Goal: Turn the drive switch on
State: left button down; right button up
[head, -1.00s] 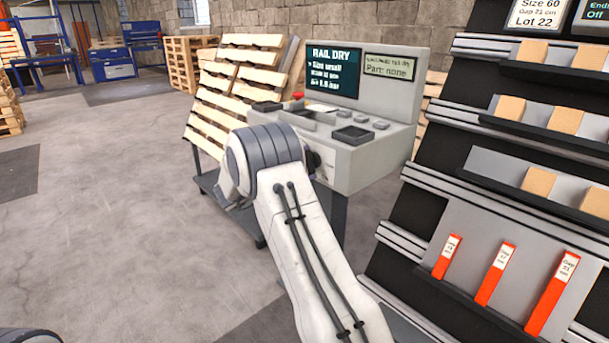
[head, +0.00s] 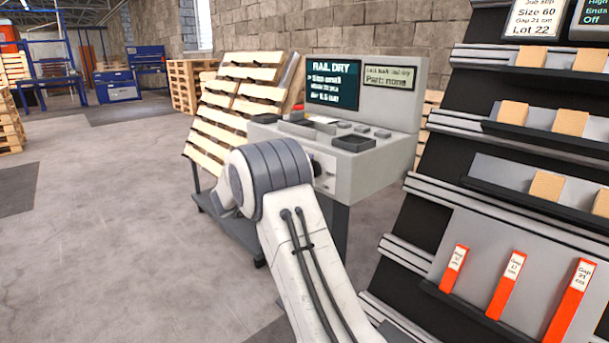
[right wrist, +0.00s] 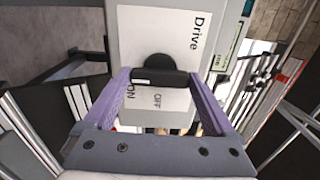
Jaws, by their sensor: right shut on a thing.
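The drive switch (right wrist: 160,72) shows in the right wrist view as a black round knob with a dark bar. It sits on a white plate (right wrist: 187,22) marked "Drive", "ON" and "OFF". My right gripper (right wrist: 160,82) has its two purple fingers against either end of the bar and is shut on it. I cannot tell which mark the switch points to. In the head view the switch is on the front of the grey console (head: 375,172), and my right arm hides the gripper and most of the plate. My left gripper is not in view.
The console screen (head: 333,84) reads "RAIL DRY", and a smaller display (head: 389,77) reads "Part: none". A sloped rack (head: 560,220) with wood blocks and orange gauges stands close on the right. Pallets (head: 235,100) lean behind the console. The floor on the left is clear.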

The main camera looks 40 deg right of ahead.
jog(key=shift+f, duration=0.1)
jog(key=o, duration=1.1)
jog(key=shift+c, duration=0.2)
jog(key=a+p, duration=0.2)
jog(key=a, duration=0.8)
jog(key=shift+s+a, duration=0.25)
jog(key=shift+s, duration=0.2)
jog(key=shift+w, duration=0.1)
